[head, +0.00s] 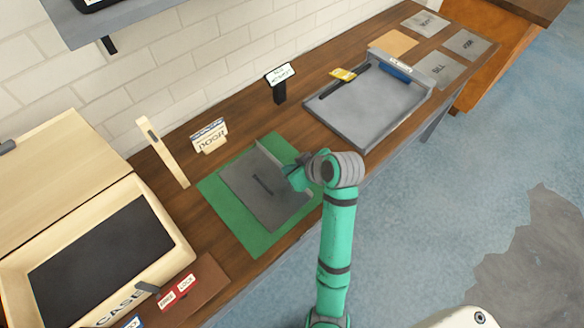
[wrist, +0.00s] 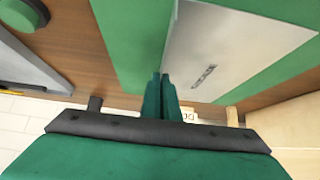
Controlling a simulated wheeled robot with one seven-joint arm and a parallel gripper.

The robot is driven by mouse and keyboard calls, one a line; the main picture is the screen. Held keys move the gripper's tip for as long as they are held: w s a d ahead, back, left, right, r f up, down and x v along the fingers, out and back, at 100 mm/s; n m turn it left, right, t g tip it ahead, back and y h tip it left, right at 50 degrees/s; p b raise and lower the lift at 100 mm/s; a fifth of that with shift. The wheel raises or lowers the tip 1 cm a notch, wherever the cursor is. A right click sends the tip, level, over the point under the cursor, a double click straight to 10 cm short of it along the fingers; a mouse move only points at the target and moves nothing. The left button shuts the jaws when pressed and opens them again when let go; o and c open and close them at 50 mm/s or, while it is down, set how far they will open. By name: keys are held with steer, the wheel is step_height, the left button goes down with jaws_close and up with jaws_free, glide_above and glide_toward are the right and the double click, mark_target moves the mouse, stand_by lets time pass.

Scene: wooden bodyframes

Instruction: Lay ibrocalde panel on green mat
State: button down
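The grey panel (head: 262,192) lies over the green mat (head: 222,208), with green showing around it. It bears a dark word too small to read surely, and a light raised edge (head: 268,157) along its far right side. In the wrist view the panel (wrist: 225,50) shows pale against the mat (wrist: 125,40). My gripper (head: 288,172) is at that raised edge. In the wrist view its fingers (wrist: 161,78) are nearly together, with the panel's edge running between them. I cannot tell whether the panel rests fully on the mat.
An open wooden case (head: 180,235) stands at the left. A grey tray (head: 365,112) lies to the right, with a small black sign (head: 279,88) behind. A wooden post (head: 163,153) and a label stand (head: 209,138) are behind the mat. Labelled grey plates (head: 438,70) lie farther right.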

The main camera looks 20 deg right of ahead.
steer(key=shift+d+f, duration=0.1)
steer(key=shift+d, duration=0.05)
steer(key=c, duration=2)
jaws_free()
steer(key=shift+d, duration=0.1)
steer(key=shift+c, duration=0.2)
steer(key=shift+r, duration=0.2)
steer(key=v, duration=1.1)
steer(key=shift+s+r, duration=0.25)
steer(key=shift+s, duration=0.05)
steer(key=shift+d, duration=0.1)
